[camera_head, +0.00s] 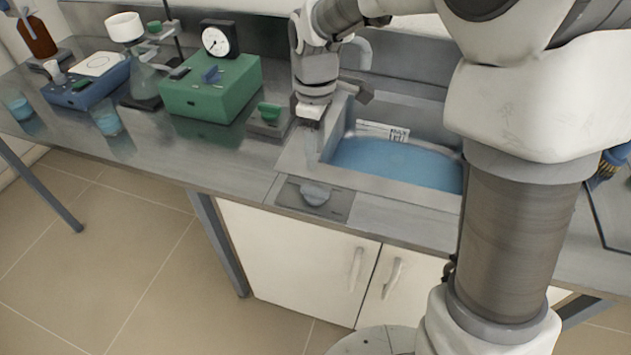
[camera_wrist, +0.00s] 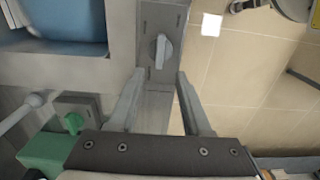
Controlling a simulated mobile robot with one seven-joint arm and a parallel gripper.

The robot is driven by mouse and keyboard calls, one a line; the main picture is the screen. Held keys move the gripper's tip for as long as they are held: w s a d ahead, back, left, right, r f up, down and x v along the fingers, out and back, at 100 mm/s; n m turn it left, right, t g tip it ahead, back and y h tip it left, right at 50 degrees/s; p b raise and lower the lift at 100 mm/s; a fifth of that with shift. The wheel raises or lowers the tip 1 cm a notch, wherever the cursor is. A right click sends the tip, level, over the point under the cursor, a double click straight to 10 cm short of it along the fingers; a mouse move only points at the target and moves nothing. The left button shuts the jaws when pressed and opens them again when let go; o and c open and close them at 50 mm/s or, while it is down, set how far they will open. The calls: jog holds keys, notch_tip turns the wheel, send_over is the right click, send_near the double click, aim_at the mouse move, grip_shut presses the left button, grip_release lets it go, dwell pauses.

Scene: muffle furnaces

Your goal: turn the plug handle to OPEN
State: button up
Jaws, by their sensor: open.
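The plug handle appears to be the grey knob (camera_head: 315,195) on a dark plate (camera_head: 338,207) in the counter's front edge, before the sink. In the wrist view the knob (camera_wrist: 161,50) lies just beyond my fingertips, its long side running nearly up and down the picture. Markings on the plate (camera_wrist: 160,15) are too small to read. My gripper (camera_wrist: 160,73) is open, a finger to either side of the knob's line, with nothing between them. In the head view my gripper (camera_head: 309,118) is above the sink's left rim, behind the knob and apart from it.
The sink (camera_head: 395,160) holds blue water. A green knob (camera_head: 269,111) on a small plate sits left of the sink, beside a green box with a dial (camera_head: 212,85). A blue device (camera_head: 88,85) and glassware stand farther left. White cabinet doors (camera_head: 295,265) are below.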

aim_at(315, 188)
notch_tip(315, 188, down, 10)
jog(key=shift+f+b, duration=0.2)
jog(key=shift+b, duration=0.6)
grip_shut()
